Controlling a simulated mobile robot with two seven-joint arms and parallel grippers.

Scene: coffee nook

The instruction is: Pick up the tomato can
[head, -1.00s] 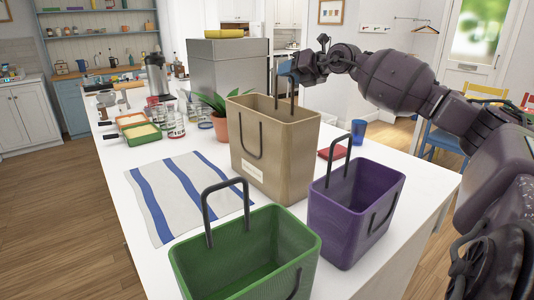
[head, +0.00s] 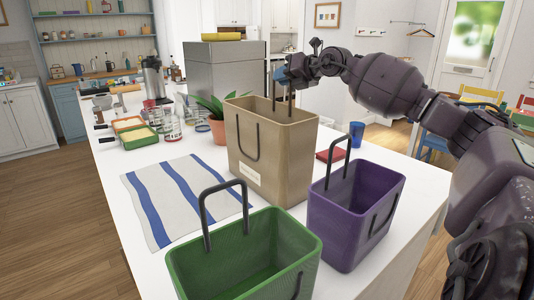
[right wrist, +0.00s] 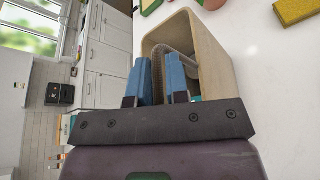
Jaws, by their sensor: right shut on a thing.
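I cannot make out a tomato can for certain. Several small jars and cans (head: 172,128) stand on the counter left of the plant, too small to read. My right gripper (head: 282,72) is above the back rim of the tan bag (head: 290,160). Its blue fingers are shut on the bag's back handle (head: 275,88). In the right wrist view, the fingers (right wrist: 160,85) are around the handle at the opening of the tan bag (right wrist: 217,55). The bag stands upright on the counter. My left gripper is out of view.
A green basket (head: 285,240) and a purple basket (head: 340,225) stand at the front. A striped cloth (head: 180,195) lies to the left. A potted plant (head: 217,128), a red item (head: 329,155) and a blue cup (head: 356,134) are near the tan bag.

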